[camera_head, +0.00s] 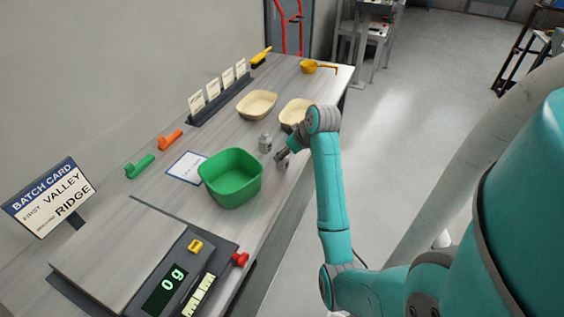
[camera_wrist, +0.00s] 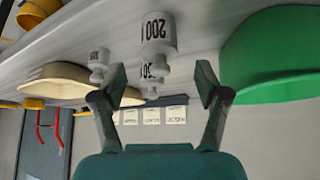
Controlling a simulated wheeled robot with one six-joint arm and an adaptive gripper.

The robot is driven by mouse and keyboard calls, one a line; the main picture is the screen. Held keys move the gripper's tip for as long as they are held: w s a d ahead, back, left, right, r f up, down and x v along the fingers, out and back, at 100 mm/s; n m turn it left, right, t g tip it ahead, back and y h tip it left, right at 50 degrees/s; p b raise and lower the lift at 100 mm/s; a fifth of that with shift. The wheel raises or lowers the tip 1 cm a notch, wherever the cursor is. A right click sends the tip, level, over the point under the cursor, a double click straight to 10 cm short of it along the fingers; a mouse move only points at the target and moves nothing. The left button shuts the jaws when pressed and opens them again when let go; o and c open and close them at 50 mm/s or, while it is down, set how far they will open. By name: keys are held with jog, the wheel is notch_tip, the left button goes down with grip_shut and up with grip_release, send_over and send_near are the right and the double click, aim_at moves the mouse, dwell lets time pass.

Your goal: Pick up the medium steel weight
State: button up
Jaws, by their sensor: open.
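Several steel weights show upside down in the wrist view. A weight marked 200 (camera_wrist: 157,30) looks largest and nearest. Another weight (camera_wrist: 152,71) is partly hidden by it, its label only partly readable. A smaller-looking weight (camera_wrist: 98,62) is to the left, its label too small to read surely. I cannot tell for certain which is the medium one. In the head view one steel weight (camera_head: 265,143) stands on the bench beyond the green bin. My gripper (camera_wrist: 160,84) is open and empty, the weights in front of its fingers. It also shows in the head view (camera_head: 282,157), low over the bench.
A green bin (camera_head: 230,179) is close to my gripper. Two cream trays (camera_head: 257,104) are farther along, with a card rack (camera_head: 217,98) behind. A scale (camera_head: 165,290) reading 0 g is at the near end. The bench edge is at right.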

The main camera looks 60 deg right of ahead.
aim_at(283, 166)
jog(key=shift+s+x, duration=0.2)
jog(key=shift+x, duration=2.45)
jog(key=c, duration=1.4)
